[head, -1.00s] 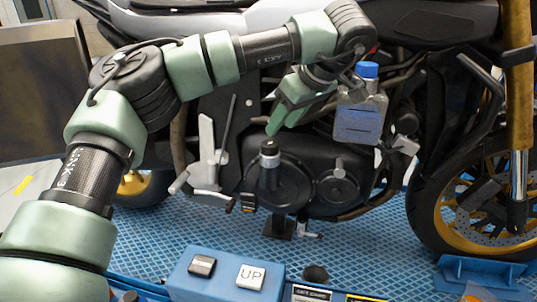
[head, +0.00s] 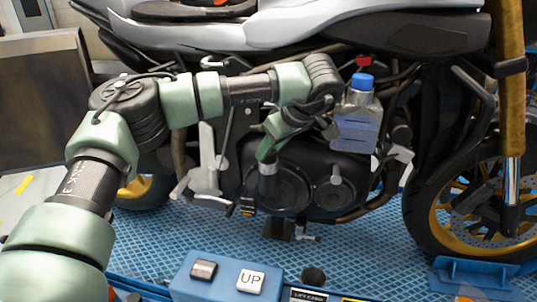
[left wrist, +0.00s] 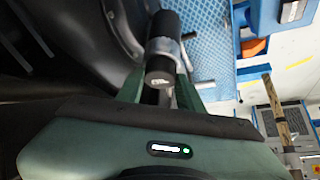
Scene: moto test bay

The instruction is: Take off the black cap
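The black cap (left wrist: 158,78) tops an upright dark tube with a grey collar (left wrist: 165,52) on the engine's side cover. In the left wrist view my left gripper (left wrist: 160,88) has one green finger on each side of the cap, with gaps showing, so it looks open around it. In the head view the left gripper (head: 266,152) comes down over the tube (head: 268,182) and hides the cap. My right gripper is not in view.
A clear bottle with a blue cap (head: 361,82) and blue liquid stands close right of my left gripper. The motorcycle's grey body (head: 280,30) is above the arm. A blue control box with an UP button (head: 250,282) is in front. A blue mesh platform (head: 340,250) lies below.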

